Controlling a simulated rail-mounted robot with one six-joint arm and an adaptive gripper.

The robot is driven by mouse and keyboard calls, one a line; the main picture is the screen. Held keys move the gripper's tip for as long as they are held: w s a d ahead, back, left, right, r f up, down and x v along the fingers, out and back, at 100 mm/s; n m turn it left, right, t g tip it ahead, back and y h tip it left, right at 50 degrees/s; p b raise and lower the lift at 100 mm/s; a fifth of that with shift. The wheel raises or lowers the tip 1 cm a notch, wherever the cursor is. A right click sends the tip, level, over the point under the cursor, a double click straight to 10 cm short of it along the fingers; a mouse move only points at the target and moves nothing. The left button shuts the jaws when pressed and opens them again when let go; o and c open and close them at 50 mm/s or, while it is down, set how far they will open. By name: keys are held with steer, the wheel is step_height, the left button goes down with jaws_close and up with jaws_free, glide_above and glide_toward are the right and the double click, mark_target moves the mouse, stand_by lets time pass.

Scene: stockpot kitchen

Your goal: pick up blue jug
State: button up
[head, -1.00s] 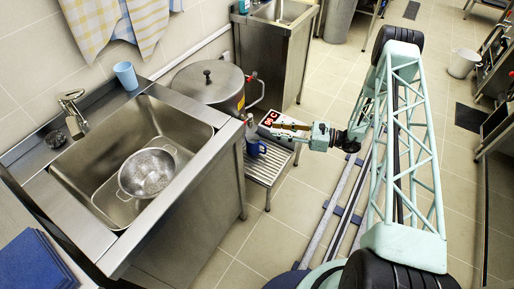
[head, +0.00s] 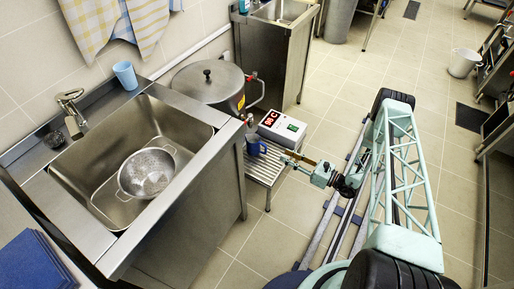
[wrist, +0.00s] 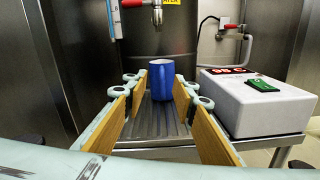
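The blue jug (head: 253,148) stands upright on a ribbed metal stand (head: 262,172) beside the sink. In the wrist view, the jug (wrist: 160,82) is centred below the tap (wrist: 157,14) of a large pot, its handle side hard to make out. My gripper (head: 288,158) is open and empty, to the right of the jug in the head view. In the wrist view its wooden finger pads (wrist: 160,88) frame the jug left and right. The jug appears just beyond the fingertips, with a gap between them in the head view.
A white box with a red display (head: 282,127) stands on the stand, right of the jug. The lidded steel pot (head: 207,82) is behind. A sink (head: 130,150) holds a colander (head: 147,173); a light-blue cup (head: 126,76) stands on its rim.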

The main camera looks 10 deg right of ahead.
steer(key=shift+s+d+f, duration=0.1)
steer(key=shift+f, duration=0.25)
steer(key=b, duration=0.1)
glide_toward(265, 146)
steer(key=shift+x, duration=2.25)
steer(key=shift+d, duration=0.1)
steer(key=shift+b+x, duration=0.7)
steer(key=shift+x, duration=2)
steer(key=shift+d+f, duration=0.1)
